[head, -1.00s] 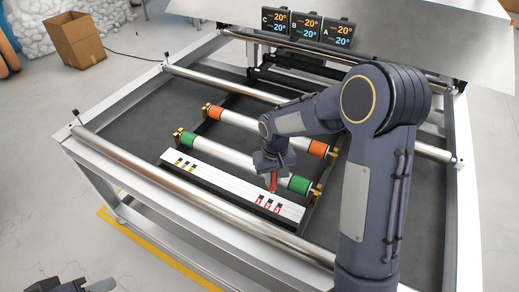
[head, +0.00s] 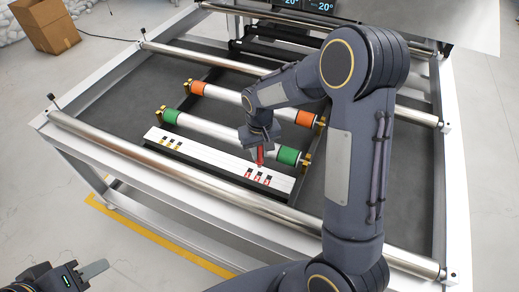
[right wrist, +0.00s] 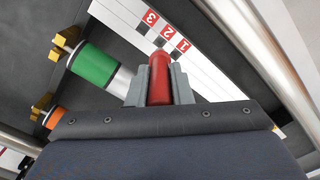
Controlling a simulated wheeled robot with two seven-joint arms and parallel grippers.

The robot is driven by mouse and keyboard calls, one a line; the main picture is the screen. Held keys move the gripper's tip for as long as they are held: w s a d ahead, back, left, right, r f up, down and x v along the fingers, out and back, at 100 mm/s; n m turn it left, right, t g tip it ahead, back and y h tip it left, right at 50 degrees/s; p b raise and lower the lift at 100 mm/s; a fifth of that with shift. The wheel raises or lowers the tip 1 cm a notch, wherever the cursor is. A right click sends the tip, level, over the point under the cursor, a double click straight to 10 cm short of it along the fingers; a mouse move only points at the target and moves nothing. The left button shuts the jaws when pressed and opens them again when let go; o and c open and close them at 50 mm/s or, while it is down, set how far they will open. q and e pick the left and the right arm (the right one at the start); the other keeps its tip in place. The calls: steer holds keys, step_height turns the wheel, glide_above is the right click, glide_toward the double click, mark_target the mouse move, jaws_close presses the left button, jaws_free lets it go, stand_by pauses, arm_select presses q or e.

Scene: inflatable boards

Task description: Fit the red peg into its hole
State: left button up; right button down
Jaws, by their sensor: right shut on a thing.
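The red peg (head: 260,157) is held by my right gripper (head: 260,146), whose grey fingers are shut on it. In the right wrist view the peg (right wrist: 159,80) points toward the white board (right wrist: 128,18), near black squares beside red marks 1, 2 and 3. In the head view the white board (head: 215,157) has red marks at its right end and yellow marks at its left. The peg's tip is close to the red-marked end; I cannot tell whether it touches. My left gripper (head: 94,270) is at the lower left, away from the board; its jaw opening is unclear.
Rollers with green (head: 288,155) and orange (head: 305,118) bands lie behind the board. A long metal roller (head: 180,172) runs in front of it. The frame's dark bed (head: 112,102) is clear at the left. A cardboard box (head: 45,25) stands on the floor.

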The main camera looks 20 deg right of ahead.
mark_target(260, 167)
steer(key=shift+f+b, duration=0.9)
steer(key=shift+f, duration=0.6)
steer(key=shift+f+b, duration=1.8)
steer(key=shift+f, duration=0.15)
stand_by(0.5)
steer(key=c, duration=1.2)
jaws_free()
steer(key=shift+r, duration=0.1)
step_height(260, 167, up, 8)
steer(key=shift+f, duration=0.15)
steer(key=shift+s, duration=0.1)
